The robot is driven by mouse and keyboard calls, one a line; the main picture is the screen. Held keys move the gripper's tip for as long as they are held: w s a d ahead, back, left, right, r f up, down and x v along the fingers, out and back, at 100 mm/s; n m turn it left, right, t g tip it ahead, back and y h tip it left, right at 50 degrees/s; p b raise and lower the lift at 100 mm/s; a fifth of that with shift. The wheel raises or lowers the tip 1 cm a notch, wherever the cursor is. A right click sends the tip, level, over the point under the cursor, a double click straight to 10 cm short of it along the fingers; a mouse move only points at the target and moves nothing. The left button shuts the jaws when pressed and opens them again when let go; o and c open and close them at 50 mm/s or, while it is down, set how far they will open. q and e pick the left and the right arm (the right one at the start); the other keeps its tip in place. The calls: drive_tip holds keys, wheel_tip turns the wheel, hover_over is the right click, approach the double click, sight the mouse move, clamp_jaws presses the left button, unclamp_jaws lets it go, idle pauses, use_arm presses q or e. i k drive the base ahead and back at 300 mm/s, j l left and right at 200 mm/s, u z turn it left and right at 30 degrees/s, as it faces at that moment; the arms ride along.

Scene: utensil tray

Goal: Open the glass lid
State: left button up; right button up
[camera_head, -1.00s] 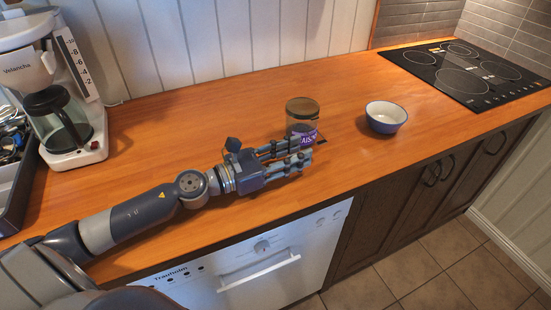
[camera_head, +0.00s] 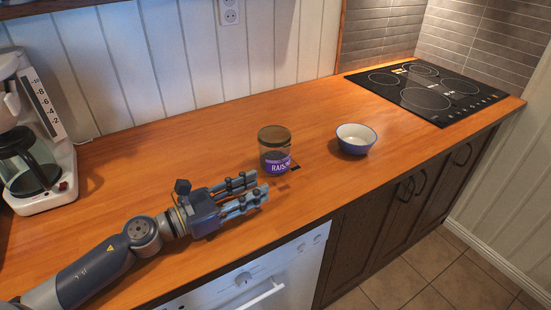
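The glass jar (camera_head: 271,157) stands upright on the wooden counter, with a purple label reading "RAIS". Its round brownish lid (camera_head: 274,135) sits on top, closed. My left gripper (camera_head: 261,184) is just in front of the jar and to its lower left. Its fingers stretch out straight to the right, with a gap between them and nothing held. The fingertips look apart from the jar. My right gripper is out of view.
A white and blue bowl (camera_head: 356,139) stands right of the jar. A black cooktop (camera_head: 428,92) lies at the far right and a coffee maker (camera_head: 35,150) at the left. The counter (camera_head: 190,130) behind the jar is clear. A dishwasher (camera_head: 255,270) is below the front edge.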

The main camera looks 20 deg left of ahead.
sight(271, 135)
drive_tip(key=k+l, duration=0.3)
drive_tip(key=k, duration=0.15)
drive_tip(key=k+l, duration=0.35)
drive_tip(key=k, duration=0.1)
